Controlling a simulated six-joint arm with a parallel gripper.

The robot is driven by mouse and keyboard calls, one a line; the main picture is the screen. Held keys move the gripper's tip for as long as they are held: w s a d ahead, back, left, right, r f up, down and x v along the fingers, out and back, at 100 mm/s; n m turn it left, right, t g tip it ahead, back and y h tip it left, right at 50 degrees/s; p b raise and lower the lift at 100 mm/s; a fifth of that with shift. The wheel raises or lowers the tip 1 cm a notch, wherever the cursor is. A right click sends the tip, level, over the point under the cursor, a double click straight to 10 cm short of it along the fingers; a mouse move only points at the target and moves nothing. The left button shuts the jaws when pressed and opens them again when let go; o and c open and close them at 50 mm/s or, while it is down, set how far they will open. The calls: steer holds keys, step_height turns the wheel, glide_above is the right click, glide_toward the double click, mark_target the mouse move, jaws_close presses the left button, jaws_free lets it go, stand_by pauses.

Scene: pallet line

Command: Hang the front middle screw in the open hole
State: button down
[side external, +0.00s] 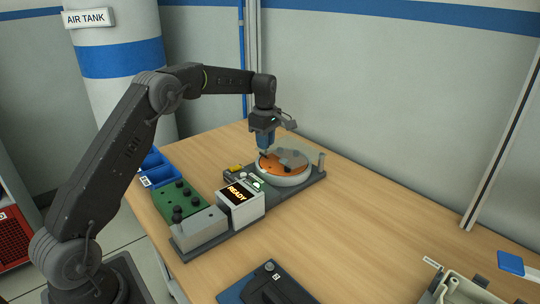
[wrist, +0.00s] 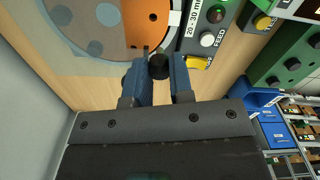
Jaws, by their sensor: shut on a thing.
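My gripper (side external: 265,143) is over the left edge of the round turntable. In the wrist view its blue fingers (wrist: 160,80) are shut on a dark round-headed screw (wrist: 158,67). The orange plate (wrist: 118,28) of the turntable shows just beyond the fingertips, with a dark round hole (wrist: 152,17) in it. The orange plate also shows in the side view (side external: 271,167), partly under a clear cover. The green block (side external: 179,203) stands left of the turntable with several dark screws on it. The held screw's lower end is hidden.
A clear cover (side external: 297,152) spans the turntable's far side. Blue bins (side external: 154,170) stand behind the green block. The table's right front holds a grey container (side external: 463,290).

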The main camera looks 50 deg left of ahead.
steer(key=shift+w+d+f, duration=0.15)
steer(key=shift+f, duration=0.65)
steer(key=shift+w+d+f, duration=0.2)
steer(key=shift+f, duration=0.6)
steer(key=shift+w+d+f, duration=0.15)
steer(key=shift+f, duration=0.65)
steer(key=shift+f, duration=0.2)
steer(key=shift+f, duration=0.4)
steer(key=c, duration=1.3)
jaws_free()
